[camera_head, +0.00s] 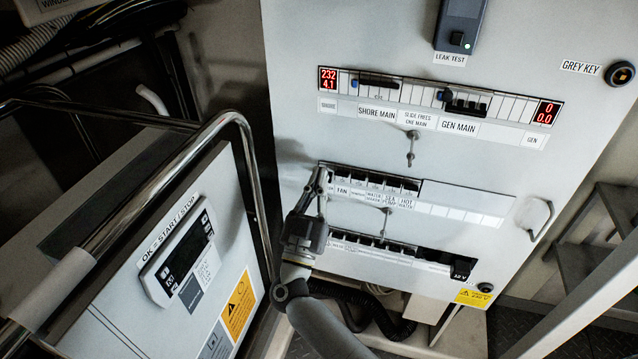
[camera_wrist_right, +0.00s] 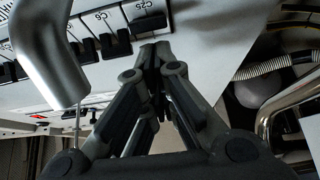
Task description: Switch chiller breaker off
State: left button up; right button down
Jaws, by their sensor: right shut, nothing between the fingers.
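The middle breaker row (camera_head: 375,182) on the pale panel holds several black switches; I make out labels such as FAN and HOT WATER, but no chiller label. My right gripper (camera_head: 322,174) is at the left end of this row, shut and empty. In the right wrist view, its closed fingertips (camera_wrist_right: 154,50) are close to a black breaker lever (camera_wrist_right: 146,20) marked C25. I cannot tell whether they touch. More black levers (camera_wrist_right: 113,42) lie to the left of it. The gripper partly covers the row's left end. My left gripper is not in view.
An upper breaker row (camera_head: 440,97) and a lower row (camera_head: 390,250) flank the middle one. A small hanging latch (camera_head: 411,150) and a panel handle (camera_head: 538,218) stick out. A metal rail (camera_head: 258,190) and a control box (camera_head: 180,255) stand at left.

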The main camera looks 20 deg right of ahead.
jog(key=v, duration=0.7)
jog(key=shift+s+f, duration=0.15)
jog(key=shift+s, duration=0.05)
jog(key=shift+a, duration=0.1)
